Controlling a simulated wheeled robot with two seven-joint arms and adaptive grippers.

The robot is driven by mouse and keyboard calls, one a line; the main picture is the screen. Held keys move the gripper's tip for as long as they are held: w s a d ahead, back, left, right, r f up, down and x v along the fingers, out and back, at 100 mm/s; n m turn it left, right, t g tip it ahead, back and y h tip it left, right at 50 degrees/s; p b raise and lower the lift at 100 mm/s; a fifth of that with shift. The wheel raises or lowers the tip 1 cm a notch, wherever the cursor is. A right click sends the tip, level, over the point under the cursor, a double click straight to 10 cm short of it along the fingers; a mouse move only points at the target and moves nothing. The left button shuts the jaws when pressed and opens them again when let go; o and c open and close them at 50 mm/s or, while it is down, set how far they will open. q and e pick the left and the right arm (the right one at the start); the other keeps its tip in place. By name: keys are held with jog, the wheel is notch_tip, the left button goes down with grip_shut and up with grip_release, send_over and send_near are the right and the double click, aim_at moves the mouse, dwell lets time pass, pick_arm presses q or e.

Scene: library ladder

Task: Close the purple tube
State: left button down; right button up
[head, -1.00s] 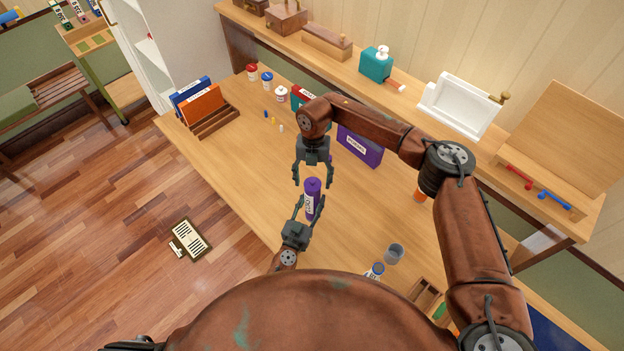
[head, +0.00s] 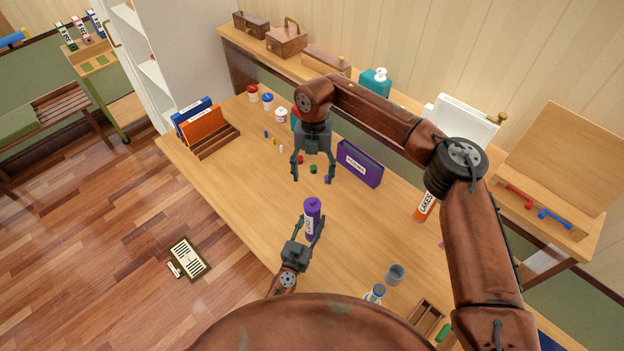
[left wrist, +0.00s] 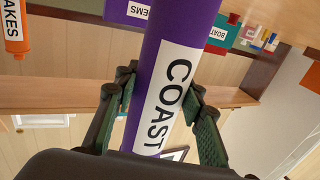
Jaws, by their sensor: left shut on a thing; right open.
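The purple tube (head: 311,232) stands roughly upright above the table in my left gripper (head: 311,226). In the left wrist view, the fingers press on both sides of the tube (left wrist: 172,65), whose white label reads COAST. Its upper end shows purple in the head view; I cannot tell whether a cap sits on it. My right gripper (head: 313,179) is open and empty above the tube's upper end, fingers pointing down, apart from the tube. A small purple-blue piece (head: 327,179) by the right fingertip may be a cap; it is too small to tell.
A purple box (head: 360,163) stands behind the grippers. An orange tube (head: 425,205) and a grey cup (head: 395,273) are to the right. An orange folder (head: 203,125) stands left.

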pick_arm(q)
jog(key=c, duration=1.2)
grip_release()
jog(key=v, duration=1.2)
jog(key=shift+f, duration=0.1)
